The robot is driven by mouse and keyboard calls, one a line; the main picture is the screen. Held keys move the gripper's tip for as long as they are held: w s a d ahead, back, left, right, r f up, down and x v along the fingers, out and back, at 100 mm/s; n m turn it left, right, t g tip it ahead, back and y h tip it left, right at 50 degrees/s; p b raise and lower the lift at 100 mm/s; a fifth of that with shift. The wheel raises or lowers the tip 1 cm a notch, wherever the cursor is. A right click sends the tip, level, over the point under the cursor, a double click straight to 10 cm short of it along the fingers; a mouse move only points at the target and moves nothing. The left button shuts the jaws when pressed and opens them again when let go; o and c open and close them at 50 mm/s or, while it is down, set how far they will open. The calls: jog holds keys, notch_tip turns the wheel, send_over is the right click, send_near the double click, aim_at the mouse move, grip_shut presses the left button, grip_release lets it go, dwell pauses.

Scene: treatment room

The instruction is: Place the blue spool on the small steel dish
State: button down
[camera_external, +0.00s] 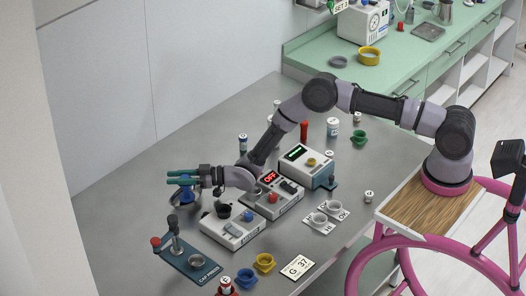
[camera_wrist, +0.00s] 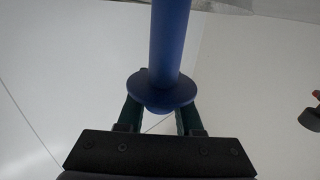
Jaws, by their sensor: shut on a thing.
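My gripper (camera_external: 184,176) has green fingers and is at the left part of the grey table, above its surface. It is shut on the blue spool (camera_external: 187,182). In the wrist view the blue spool (camera_wrist: 162,88) shows a round flange and a long shaft between the green fingers (camera_wrist: 160,118).
A dark lever stand (camera_external: 190,262) with a red knob is in front of my gripper. A white box with a black cup (camera_external: 232,232) and an OFF device (camera_external: 274,200) are to the right. Blue (camera_external: 246,279) and yellow (camera_external: 264,263) cups stand near the front. The table's back left is clear.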

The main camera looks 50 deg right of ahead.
jog(key=shift+f, duration=0.15)
jog(key=shift+f, duration=0.45)
jog(key=shift+d, duration=0.1)
jog(key=c, duration=0.6)
grip_release()
jog(key=shift+f, duration=0.1)
jog(key=shift+s, duration=0.1)
